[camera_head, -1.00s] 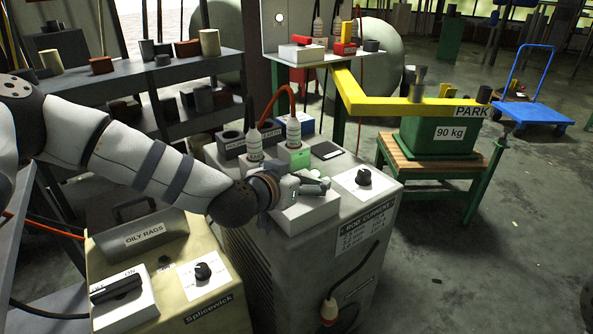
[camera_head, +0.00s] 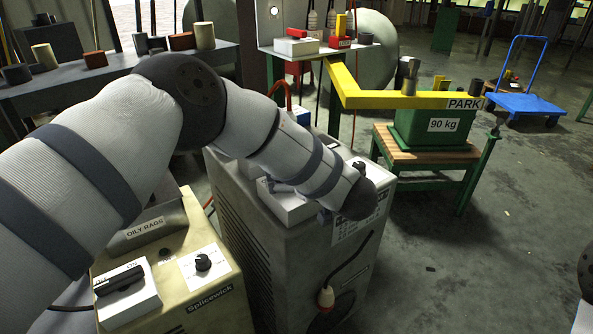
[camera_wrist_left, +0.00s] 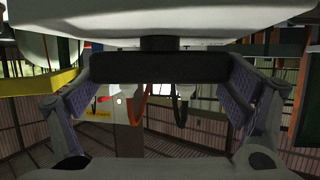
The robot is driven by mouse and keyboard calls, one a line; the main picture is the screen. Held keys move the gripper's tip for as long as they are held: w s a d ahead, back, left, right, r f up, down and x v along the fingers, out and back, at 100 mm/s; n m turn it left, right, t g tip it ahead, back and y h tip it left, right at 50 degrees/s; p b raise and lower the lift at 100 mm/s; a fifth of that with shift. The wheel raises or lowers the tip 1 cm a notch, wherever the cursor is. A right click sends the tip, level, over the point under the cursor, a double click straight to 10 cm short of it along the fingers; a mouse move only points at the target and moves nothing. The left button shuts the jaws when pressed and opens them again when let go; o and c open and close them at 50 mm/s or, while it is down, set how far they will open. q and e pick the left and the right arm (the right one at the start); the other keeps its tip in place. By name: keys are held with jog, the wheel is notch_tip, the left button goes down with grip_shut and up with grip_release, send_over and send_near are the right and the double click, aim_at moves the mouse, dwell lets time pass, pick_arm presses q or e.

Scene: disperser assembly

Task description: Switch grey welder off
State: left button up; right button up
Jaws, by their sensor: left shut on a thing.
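The grey welder (camera_head: 262,250) stands in the middle of the head view. Its white switch block (camera_head: 287,207) is on its top, mostly covered by my left forearm. My left gripper (camera_wrist_left: 160,76) is hidden behind the arm in the head view. In the left wrist view its two fingers close on the ends of the black switch handle (camera_wrist_left: 158,67), which lies against a white block. The handle's ON or OFF position cannot be read.
A yellow welder (camera_head: 215,305) with its own black-handled switch (camera_head: 118,281) stands at the front left. A green 90 kg block (camera_head: 430,127) sits on a wooden-topped stand under a yellow beam (camera_head: 385,98). A blue trolley (camera_head: 530,104) stands behind.

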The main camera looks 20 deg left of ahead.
pick_arm(q)
jog(key=shift+f+n+g+y+b, duration=0.2)
jog(key=shift+n+g+y+b, duration=0.25)
jog(key=shift+n+g+y, duration=0.4)
pick_arm(e)
jog(key=shift+s+f+g, duration=0.3)
jog(key=shift+s+f, duration=0.45)
pick_arm(q)
jog(key=shift+n+g, duration=0.25)
pick_arm(e)
jog(key=shift+s, duration=0.1)
pick_arm(q)
jog(key=o, duration=0.9)
jog(key=shift+c, duration=0.2)
jog(key=shift+r, duration=0.1)
jog(key=v, duration=1.2)
